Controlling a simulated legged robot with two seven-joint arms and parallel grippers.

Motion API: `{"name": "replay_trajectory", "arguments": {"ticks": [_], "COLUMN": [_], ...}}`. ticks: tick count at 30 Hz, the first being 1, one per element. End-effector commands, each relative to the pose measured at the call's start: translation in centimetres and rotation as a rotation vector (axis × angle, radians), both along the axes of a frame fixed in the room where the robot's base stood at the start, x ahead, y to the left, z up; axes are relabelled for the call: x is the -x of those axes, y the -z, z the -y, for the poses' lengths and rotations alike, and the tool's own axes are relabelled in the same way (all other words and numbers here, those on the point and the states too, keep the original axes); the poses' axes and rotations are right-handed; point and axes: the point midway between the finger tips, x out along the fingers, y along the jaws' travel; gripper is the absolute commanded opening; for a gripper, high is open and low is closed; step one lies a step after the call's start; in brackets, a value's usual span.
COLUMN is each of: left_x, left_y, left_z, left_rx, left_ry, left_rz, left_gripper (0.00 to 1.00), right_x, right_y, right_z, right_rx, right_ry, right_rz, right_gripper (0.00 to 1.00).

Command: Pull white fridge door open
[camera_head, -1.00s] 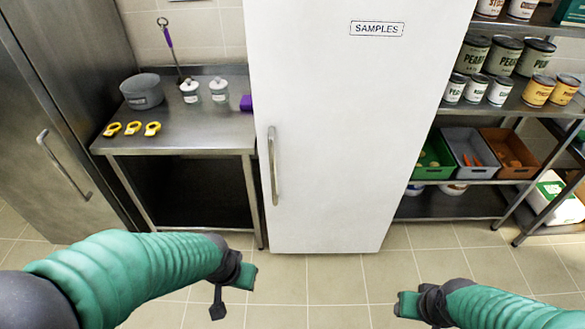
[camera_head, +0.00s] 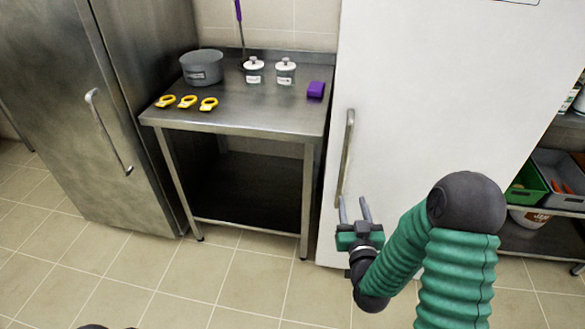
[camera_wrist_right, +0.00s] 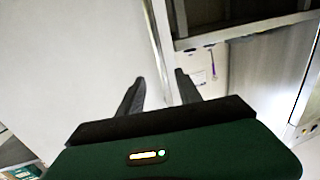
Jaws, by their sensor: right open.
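The white fridge (camera_head: 430,120) has its door shut, with a long vertical metal handle (camera_head: 349,150) along the left edge. My right gripper (camera_head: 354,203) is open and empty, its two fingers pointing up near the lower end of the handle. In the right wrist view, the fingers (camera_wrist_right: 159,77) are spread, and the handle (camera_wrist_right: 157,45) runs down toward the gap between them. I cannot tell whether either finger touches it. The white door (camera_wrist_right: 75,60) fills the left of that view. My left gripper is not in view.
A steel table (camera_head: 240,109) left of the fridge bears a grey pot (camera_head: 202,68), two white jars, yellow items and a purple block (camera_head: 316,89). A steel cabinet (camera_head: 60,100) stands farther left. A shelf with bins (camera_head: 545,183) is at right. The tiled floor (camera_head: 220,275) in front is clear.

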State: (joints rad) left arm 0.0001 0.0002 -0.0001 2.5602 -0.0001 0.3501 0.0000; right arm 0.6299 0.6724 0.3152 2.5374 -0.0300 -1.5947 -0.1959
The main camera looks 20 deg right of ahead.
Motion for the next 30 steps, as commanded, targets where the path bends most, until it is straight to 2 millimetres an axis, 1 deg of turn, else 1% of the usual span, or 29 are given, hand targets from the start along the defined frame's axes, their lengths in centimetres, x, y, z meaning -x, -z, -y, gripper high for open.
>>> {"name": "replay_trajectory", "arguments": {"ticks": [2,5,8,18,21,25,30], "left_x": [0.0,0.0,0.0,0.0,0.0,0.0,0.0], "left_y": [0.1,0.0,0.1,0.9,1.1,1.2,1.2], "left_z": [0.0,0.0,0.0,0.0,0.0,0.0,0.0], "left_rx": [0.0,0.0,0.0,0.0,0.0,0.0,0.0], "left_ry": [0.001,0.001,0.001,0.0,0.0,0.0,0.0], "left_rz": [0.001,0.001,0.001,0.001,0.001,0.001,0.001], "left_gripper": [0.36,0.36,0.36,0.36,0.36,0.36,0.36], "right_x": [-0.1,-1.2,-3.3,-11.6,-13.6,-15.2,-15.8], "right_y": [-0.1,-0.3,-0.2,-0.1,-0.1,-0.1,-0.2], "right_z": [0.4,0.8,1.5,4.6,5.3,5.9,6.1], "right_rx": [0.005,0.006,0.004,0.004,0.003,0.005,0.004], "right_ry": [0.01,0.009,0.009,0.009,0.008,0.008,0.007], "right_rz": [0.016,0.018,0.019,0.017,0.016,0.015,0.014], "right_gripper": [0.41,0.41,0.41,0.41,0.41,0.41,0.41]}}
